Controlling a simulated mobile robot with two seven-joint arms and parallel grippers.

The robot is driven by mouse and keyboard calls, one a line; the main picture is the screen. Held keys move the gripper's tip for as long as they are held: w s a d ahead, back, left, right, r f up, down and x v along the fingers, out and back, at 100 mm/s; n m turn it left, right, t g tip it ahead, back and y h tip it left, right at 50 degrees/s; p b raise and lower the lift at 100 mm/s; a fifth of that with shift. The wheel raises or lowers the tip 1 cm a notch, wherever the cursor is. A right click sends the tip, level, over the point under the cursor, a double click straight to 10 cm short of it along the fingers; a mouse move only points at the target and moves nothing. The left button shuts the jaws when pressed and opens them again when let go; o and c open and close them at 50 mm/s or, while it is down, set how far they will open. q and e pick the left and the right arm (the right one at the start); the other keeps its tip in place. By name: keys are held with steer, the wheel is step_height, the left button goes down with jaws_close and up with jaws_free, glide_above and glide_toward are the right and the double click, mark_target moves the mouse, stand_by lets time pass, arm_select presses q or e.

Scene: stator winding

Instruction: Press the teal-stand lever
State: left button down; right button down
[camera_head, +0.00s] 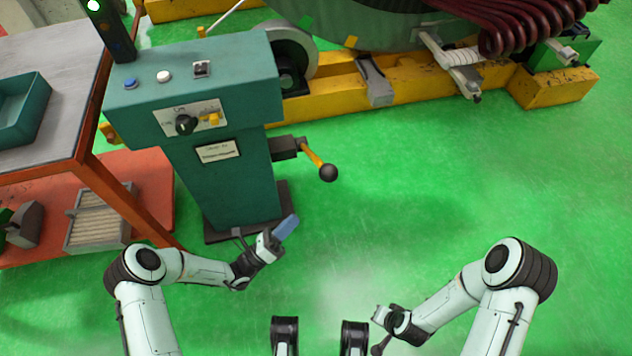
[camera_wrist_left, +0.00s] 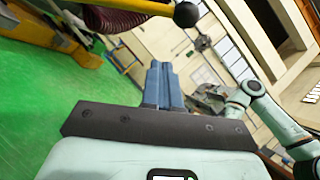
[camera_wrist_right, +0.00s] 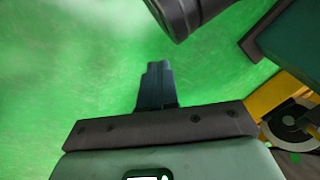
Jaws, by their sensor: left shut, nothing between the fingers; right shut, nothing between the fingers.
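The teal stand (camera_head: 225,180) stands at the left of the head view. Its lever (camera_head: 318,162) sticks out from the stand's right side, with a yellow rod and a black ball knob (camera_head: 329,173) angled down to the right. My left gripper (camera_head: 288,226) is shut and empty, below and left of the knob and apart from it. In the left wrist view the knob (camera_wrist_left: 186,14) shows at the top, beyond the shut blue fingers (camera_wrist_left: 160,85). My right gripper (camera_head: 378,349) is low in the head view, far from the lever. Its fingers are shut in the right wrist view (camera_wrist_right: 155,85).
The stand's top has a blue button (camera_head: 131,84), a white button (camera_head: 164,76) and a switch; its front has a black knob (camera_head: 185,125). An orange-framed table (camera_head: 60,60) stands at the left. A yellow base (camera_head: 420,85) lies behind. The green floor right of the lever is clear.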

arm_select(q)
steer(key=shift+d, duration=0.1)
